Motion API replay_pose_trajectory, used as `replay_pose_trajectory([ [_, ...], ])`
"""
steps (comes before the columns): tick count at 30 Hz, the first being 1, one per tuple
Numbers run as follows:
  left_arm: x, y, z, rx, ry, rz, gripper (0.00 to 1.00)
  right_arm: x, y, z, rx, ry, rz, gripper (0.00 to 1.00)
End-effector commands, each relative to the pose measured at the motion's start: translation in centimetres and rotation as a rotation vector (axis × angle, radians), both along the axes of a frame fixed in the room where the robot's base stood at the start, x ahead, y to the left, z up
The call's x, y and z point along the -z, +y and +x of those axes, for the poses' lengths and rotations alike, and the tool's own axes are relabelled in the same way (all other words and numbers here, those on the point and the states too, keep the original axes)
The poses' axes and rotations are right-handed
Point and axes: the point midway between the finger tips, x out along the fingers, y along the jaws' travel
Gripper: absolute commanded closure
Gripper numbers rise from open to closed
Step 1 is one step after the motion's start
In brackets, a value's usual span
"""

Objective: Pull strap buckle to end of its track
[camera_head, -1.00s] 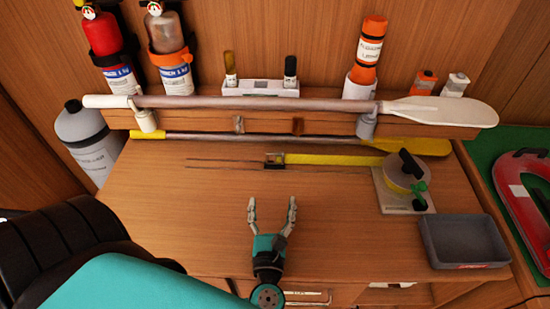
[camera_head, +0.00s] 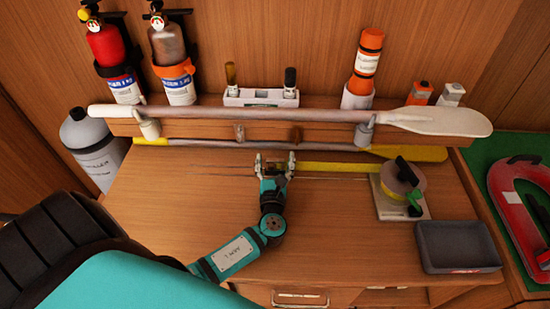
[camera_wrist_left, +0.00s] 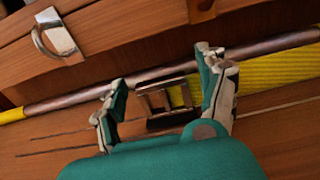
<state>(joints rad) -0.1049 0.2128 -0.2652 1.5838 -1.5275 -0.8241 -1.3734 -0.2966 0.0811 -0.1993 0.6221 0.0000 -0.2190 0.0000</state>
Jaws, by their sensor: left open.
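The strap buckle (camera_wrist_left: 167,102), a dark metal frame, lies at the left end of the yellow strap (camera_head: 335,167) on the bench top. In the left wrist view the buckle sits between the two fingers of my left gripper (camera_wrist_left: 166,92), which is open around it. In the head view my left gripper (camera_head: 275,162) reaches the buckle and partly hides it. The track shows as thin dark lines (camera_wrist_left: 65,143) running left from the buckle. The strap runs right to a round winch (camera_head: 400,177) on a plate. My right gripper is not in view.
A paddle (camera_head: 435,121) rests on a raised wooden rail behind the strap, with a yellow-ended paddle (camera_head: 410,153) below it. A grey tray (camera_head: 457,246) stands at the bench's right front. The bench left of the buckle is clear.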

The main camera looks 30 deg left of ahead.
Motion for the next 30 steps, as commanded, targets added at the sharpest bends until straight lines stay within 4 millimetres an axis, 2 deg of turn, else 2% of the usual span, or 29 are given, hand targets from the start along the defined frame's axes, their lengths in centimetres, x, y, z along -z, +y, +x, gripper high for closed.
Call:
replay_pose_trajectory([
  [10,0.03,0.3,0.41,0.0,0.0,0.0,0.26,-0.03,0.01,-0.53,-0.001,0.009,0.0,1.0],
  [27,0.03,0.25,0.37,0.0,0.001,0.0,0.99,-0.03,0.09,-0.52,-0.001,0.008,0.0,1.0],
  [30,0.04,0.25,0.37,0.0,0.001,0.0,1.0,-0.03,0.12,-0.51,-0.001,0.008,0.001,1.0],
])
